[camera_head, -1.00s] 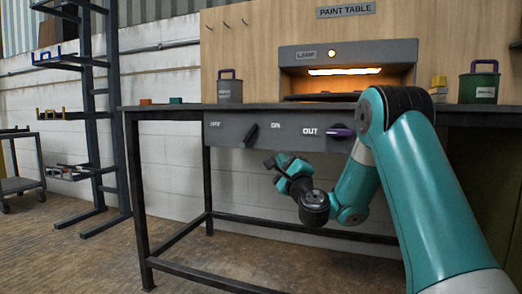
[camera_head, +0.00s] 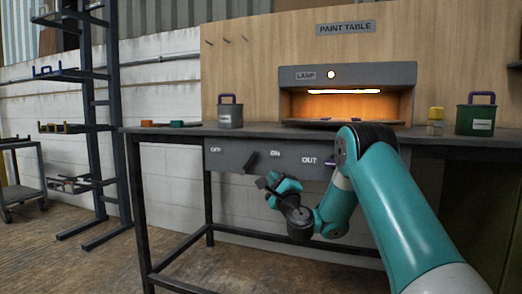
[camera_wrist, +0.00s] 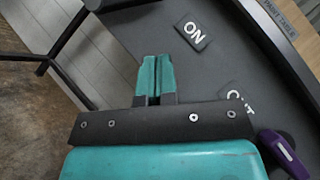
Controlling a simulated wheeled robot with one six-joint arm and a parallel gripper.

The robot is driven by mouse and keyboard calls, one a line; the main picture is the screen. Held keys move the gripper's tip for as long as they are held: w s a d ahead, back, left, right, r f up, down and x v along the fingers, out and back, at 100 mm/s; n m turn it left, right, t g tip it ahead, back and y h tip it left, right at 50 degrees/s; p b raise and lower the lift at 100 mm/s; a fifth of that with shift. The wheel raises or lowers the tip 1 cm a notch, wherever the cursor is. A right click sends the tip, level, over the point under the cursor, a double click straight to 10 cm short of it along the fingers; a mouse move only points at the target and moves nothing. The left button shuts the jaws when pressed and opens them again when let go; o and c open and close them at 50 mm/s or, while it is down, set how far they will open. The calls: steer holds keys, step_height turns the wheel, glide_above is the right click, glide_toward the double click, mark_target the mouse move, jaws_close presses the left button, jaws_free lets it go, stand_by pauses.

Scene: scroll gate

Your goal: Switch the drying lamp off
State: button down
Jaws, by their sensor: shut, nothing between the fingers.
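The drying lamp (camera_head: 344,91) glows orange in its grey housing on the paint table, with a small round light lit beside the LAMP label (camera_head: 305,75). On the grey front panel below, a black lever switch (camera_head: 249,162) sits between the OFF label (camera_head: 215,150) and the ON label (camera_head: 275,153). Its upper end leans right, toward ON. My gripper (camera_head: 263,183) is shut and empty, just below and right of the lever, seemingly apart from it. In the wrist view the shut fingertips (camera_wrist: 155,62) point at the panel near the ON label (camera_wrist: 192,33).
A purple handle (camera_wrist: 283,153) by the OUT label is partly behind my arm in the head view. A grey pot (camera_head: 230,116) and a green pot (camera_head: 475,120) stand on the tabletop. A dark rack (camera_head: 88,125) stands left; floor beside the table is clear.

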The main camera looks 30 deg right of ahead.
mark_target(250, 163)
steer(key=p+x, duration=0.2)
steer(key=p, duration=0.1)
steer(key=p+x, duration=0.2)
steer(key=p, duration=0.1)
steer(key=shift+r, duration=0.35)
steer(key=w+a+r+p, duration=0.1)
steer(key=p, duration=0.2)
steer(key=shift+w+a+r, duration=0.1)
steer(key=shift+a, duration=0.05)
steer(key=shift+w+a+r+p, duration=0.15)
steer(key=shift+w+a+p, duration=0.25)
steer(key=shift+w+p, duration=0.35)
steer(key=shift+s, duration=0.15)
steer(key=shift+r+p, duration=0.1)
steer(key=shift+p, duration=0.25)
